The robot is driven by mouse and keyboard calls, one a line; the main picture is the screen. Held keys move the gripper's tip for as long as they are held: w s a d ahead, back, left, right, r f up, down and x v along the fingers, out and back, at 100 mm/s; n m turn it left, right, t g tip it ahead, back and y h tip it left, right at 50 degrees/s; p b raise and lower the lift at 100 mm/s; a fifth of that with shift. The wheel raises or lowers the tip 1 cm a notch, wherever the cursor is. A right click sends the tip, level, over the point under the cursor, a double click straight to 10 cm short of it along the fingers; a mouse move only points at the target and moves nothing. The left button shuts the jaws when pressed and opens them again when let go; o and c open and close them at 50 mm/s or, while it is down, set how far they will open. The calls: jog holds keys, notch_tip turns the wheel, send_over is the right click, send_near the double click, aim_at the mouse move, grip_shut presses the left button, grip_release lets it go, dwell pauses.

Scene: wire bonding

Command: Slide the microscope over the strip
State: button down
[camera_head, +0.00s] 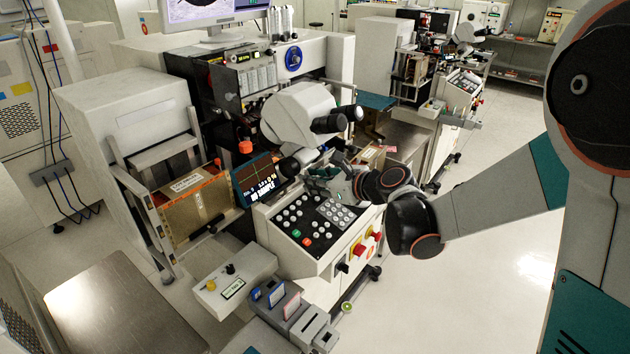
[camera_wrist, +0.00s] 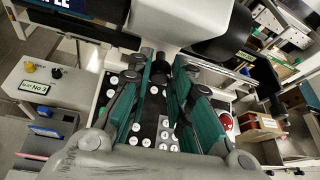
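The microscope (camera_head: 292,112) is a white rounded head with black eyepieces (camera_head: 337,120), mounted above the front of the bonding machine. Its white underside (camera_wrist: 172,18) fills the top of the wrist view. My gripper (camera_head: 325,178) is just below and to the right of it, over the button panel. In the wrist view my gripper's teal fingers (camera_wrist: 163,82) stand apart, with panel buttons showing between them. A dark knob-like part (camera_wrist: 159,66) under the microscope shows between the fingertips; contact cannot be made out. The strip cannot be clearly made out.
A screen reading "NO SAMPLE" (camera_head: 260,180) stands left of the button panel (camera_head: 315,220). A small control box (camera_head: 234,282) and a tray of coloured cards (camera_head: 285,298) are in front. A metal-topped table (camera_head: 115,305) is at lower left. The floor at right is clear.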

jog(key=w+d, duration=0.7)
jog(key=w, duration=0.3)
jog(key=shift+d, duration=0.4)
jog(key=c, duration=1.4)
grip_release()
jog(key=shift+c, duration=0.2)
jog(key=shift+s, duration=0.15)
jog(key=v, duration=1.1)
jog(key=shift+s+d+r, duration=0.2)
jog(key=shift+s+d, duration=0.05)
jog(key=shift+d, duration=0.05)
